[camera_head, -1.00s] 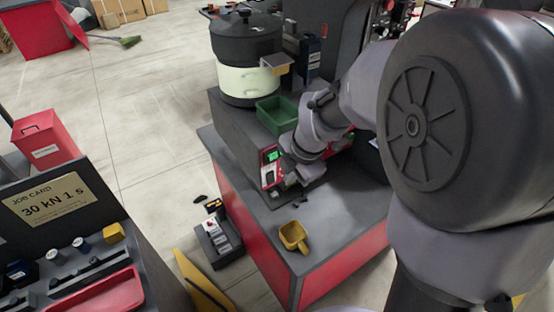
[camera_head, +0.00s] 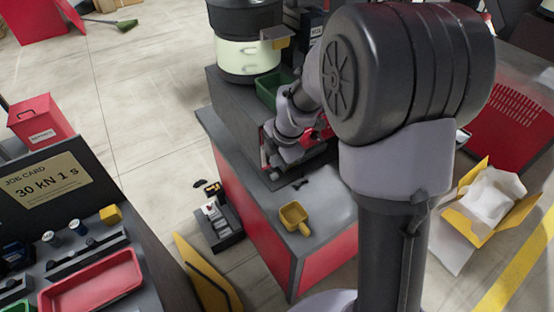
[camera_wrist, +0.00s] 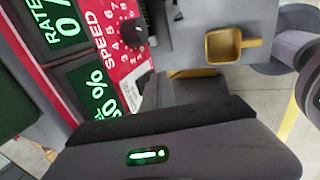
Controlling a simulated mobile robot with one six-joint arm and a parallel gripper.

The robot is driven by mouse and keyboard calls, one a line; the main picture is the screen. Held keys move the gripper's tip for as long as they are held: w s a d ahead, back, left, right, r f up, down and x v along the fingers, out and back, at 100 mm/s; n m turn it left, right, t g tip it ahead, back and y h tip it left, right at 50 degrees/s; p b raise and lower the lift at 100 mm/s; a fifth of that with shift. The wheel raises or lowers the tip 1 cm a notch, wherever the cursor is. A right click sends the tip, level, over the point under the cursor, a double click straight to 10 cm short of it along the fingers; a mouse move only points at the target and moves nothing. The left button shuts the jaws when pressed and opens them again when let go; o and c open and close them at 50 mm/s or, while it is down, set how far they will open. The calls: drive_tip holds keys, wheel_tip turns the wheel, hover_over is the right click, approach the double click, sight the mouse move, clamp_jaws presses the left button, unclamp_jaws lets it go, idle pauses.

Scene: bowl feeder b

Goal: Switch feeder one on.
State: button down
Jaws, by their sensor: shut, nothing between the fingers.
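The feeder has a black and cream bowl (camera_head: 249,58) on a dark grey base (camera_head: 228,95) in the head view. My gripper (camera_head: 274,166) is down at its red front panel, mostly covering it. In the wrist view the red panel (camera_wrist: 118,38) fills the upper left, with lit green RATE and percent displays and a black SPEED knob (camera_wrist: 133,31). My gripper (camera_wrist: 170,90) is shut and empty, close to the panel. I cannot tell whether it touches anything. The on switch cannot be made out for certain.
A yellow scoop (camera_head: 294,218) lies on the bench top, and also shows in the wrist view (camera_wrist: 224,45). A green bin (camera_head: 268,92) sits by the bowl. A dark box of small items (camera_head: 218,226) stands on the floor left of the bench.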

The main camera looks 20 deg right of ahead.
drive_tip(key=shift+f+b, duration=0.35)
drive_tip(key=shift+b, duration=0.8)
drive_tip(key=shift+w+a+r+p, duration=0.15)
drive_tip(key=shift+r+p, duration=0.35)
drive_tip(key=shift+r, duration=0.3)
drive_tip(key=shift+f, duration=0.1)
